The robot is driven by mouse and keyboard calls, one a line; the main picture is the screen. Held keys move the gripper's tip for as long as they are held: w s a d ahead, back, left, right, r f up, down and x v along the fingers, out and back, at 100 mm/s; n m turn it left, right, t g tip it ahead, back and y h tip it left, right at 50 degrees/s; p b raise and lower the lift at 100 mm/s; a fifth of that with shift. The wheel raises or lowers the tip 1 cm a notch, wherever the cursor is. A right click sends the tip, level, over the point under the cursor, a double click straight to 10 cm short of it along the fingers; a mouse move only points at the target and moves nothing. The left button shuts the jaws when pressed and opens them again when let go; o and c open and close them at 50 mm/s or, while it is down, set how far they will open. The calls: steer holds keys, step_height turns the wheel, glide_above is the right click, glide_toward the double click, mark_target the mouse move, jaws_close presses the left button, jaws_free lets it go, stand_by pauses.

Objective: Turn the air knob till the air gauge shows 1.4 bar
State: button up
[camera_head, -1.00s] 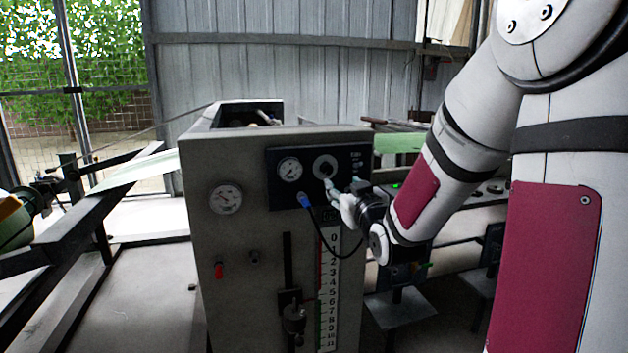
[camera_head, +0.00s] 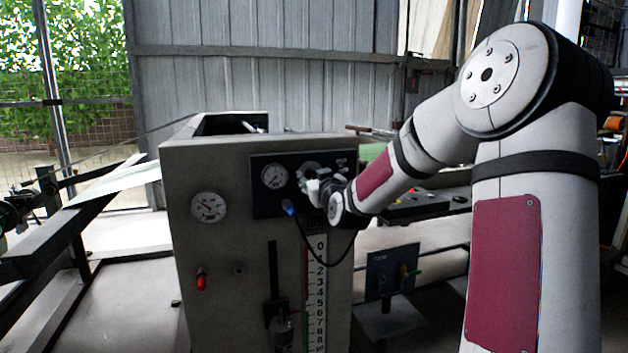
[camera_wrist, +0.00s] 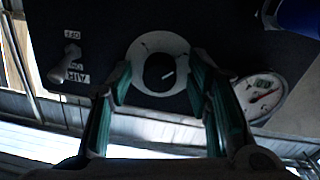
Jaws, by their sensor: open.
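The air knob (camera_wrist: 159,73) is a dark round knob with a white pointer mark, on a pale ring dial (camera_wrist: 142,53) in the wrist view. My gripper (camera_wrist: 162,76) is open, with one green-padded finger on each side of the knob; I cannot tell whether they touch it. In the head view my gripper (camera_head: 312,186) is at the dark panel and hides most of the knob. The air gauge (camera_head: 274,176) is a small white dial left of the knob in the head view. It also shows in the wrist view (camera_wrist: 262,97); its reading is too small to tell.
A larger gauge (camera_head: 208,206) sits on the grey cabinet (camera_head: 222,260). Below it is a red knob (camera_head: 201,281). An AIR switch (camera_wrist: 68,62) lies beside the dial in the wrist view.

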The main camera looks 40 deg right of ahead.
jaws_close()
steer(key=shift+m, duration=0.3)
steer(key=m+p, duration=0.2)
steer(key=m, duration=0.2)
steer(key=shift+a+r+m+p, duration=0.1)
steer(key=shift+m+p, duration=0.2)
steer(key=m+p, duration=0.2)
steer(key=m, duration=0.2)
steer(key=shift+p, duration=0.3)
steer(key=m+p, duration=0.3)
steer(key=m, duration=0.2)
steer(key=shift+r+m+p, duration=0.1)
steer(key=shift+m+p, duration=0.2)
steer(key=shift+m+y+p, duration=0.4)
steer(key=shift+m+p, duration=0.75)
steer(key=shift+m, duration=0.45)
